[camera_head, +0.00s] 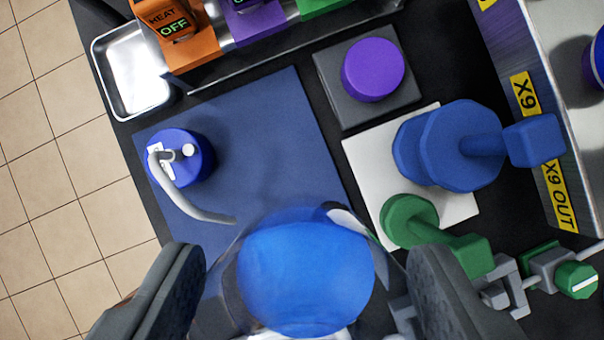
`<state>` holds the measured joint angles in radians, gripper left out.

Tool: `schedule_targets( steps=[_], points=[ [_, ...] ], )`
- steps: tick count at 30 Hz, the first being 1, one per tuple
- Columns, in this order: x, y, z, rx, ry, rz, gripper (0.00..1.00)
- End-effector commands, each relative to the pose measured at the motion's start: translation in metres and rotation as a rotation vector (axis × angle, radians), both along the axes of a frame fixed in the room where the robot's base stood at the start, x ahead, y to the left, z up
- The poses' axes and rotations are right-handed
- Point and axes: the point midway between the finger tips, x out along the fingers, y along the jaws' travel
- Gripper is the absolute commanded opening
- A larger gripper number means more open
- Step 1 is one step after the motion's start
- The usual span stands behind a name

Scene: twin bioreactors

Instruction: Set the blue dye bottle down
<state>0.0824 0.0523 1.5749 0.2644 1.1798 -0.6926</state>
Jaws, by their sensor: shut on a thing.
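The blue dye bottle (305,275) is a clear round vessel with bright blue liquid, at the bottom middle. My gripper (307,258) is shut on it, with one dark finger on each side. The bottle is in front of the lower part of a dark blue mat (265,120). I cannot tell its height or whether it touches anything below. Its underside is hidden.
A blue-topped container (200,150) with a curved pale tube stands on the mat's left. A purple disc (373,69) on a grey block, blue (460,145) and green (408,220) knob-like parts on a white plate stand right. A metal tray (135,75) is upper left. The mat's middle is clear.

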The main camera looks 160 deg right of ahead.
Motion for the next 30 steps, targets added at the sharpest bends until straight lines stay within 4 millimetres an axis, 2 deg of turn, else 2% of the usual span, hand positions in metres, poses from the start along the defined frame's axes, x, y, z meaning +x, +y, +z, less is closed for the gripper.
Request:
schedule_targets(
  steps=[9,17,24,30],
  points=[
    [0.000,0.000,-0.049,0.001,0.002,-0.001,0.29],
    [0.000,0.000,-0.066,-0.001,0.001,0.000,0.29],
    [0.000,0.000,-0.094,0.001,0.002,-0.001,0.29],
    [0.000,0.000,-0.095,0.000,0.000,-0.001,0.29]
  ],
)
